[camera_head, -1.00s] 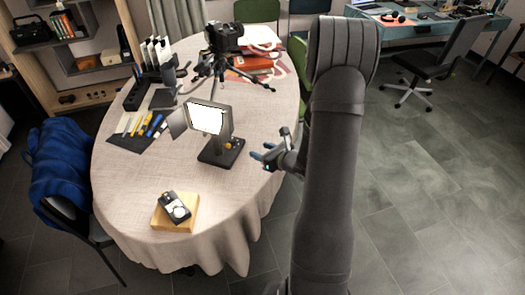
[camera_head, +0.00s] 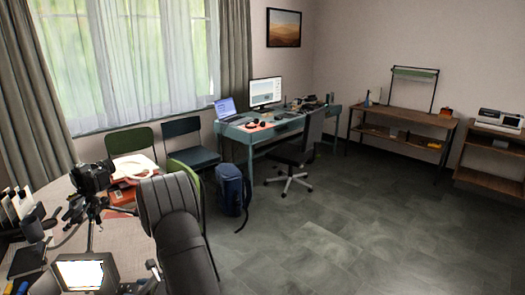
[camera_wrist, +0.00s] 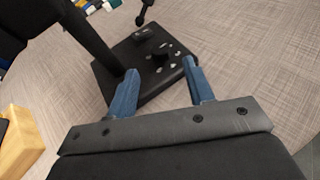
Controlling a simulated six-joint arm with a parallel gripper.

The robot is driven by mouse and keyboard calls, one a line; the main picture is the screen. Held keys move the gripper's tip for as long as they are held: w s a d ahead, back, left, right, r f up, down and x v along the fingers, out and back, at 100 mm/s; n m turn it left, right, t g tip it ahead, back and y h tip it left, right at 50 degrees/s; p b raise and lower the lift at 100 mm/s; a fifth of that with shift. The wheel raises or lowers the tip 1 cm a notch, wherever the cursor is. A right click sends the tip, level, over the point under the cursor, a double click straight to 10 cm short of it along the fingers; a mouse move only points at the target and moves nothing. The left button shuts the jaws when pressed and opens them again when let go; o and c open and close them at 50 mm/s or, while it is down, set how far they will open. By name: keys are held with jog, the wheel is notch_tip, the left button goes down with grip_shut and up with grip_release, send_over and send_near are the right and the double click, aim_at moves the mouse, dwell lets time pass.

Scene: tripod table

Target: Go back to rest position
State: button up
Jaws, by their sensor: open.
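My gripper (camera_wrist: 162,72) is open in the wrist view, with its two blue fingers apart and nothing held between them. Past the fingertips is the black base (camera_wrist: 172,82) of the lit panel, standing on the cloth-covered table (camera_wrist: 245,75). In the head view my arm crosses the lower left, and the gripper's fingers are not clear there. The lit panel (camera_head: 82,274) shows at the bottom left edge. The black camera on a tripod (camera_head: 92,178) stands on the table (camera_head: 125,240), left of my arm.
A wooden block (camera_wrist: 18,145) lies at the left of the wrist view. A blue backpack (camera_head: 231,190) stands on the floor right of my arm. Chairs (camera_head: 193,143) and a desk (camera_head: 262,131) are behind. The floor (camera_head: 330,235) at the right is open.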

aim_at(123, 288)
jog(key=x, duration=0.6)
jog(key=shift+w+a+f, duration=0.1)
jog(key=shift+a, duration=0.2)
jog(key=shift+d, duration=0.1)
jog(key=v, duration=1.8)
jog(key=x, duration=1.8)
jog(key=shift+w, duration=0.1)
jog(key=shift+n+g+y, duration=0.4)
jog(key=shift+n+g, duration=0.4)
jog(key=shift+g, duration=0.1)
jog(key=v, duration=1.7)
jog(key=shift+s+a+r+m+t+h, duration=0.1)
jog(key=shift+s+a+m+t+h, duration=0.2)
jog(key=shift+s+m+t, duration=0.4)
jog(key=shift+s+a+r+m+t+h, duration=0.15)
jog(key=shift+s+a+m+t, duration=0.3)
jog(key=shift+s, duration=0.4)
jog(key=shift+s+a+r+m+t+h, duration=0.1)
jog(key=shift+s+a+m+t+h, duration=0.15)
jog(key=shift+s+m+t, duration=0.35)
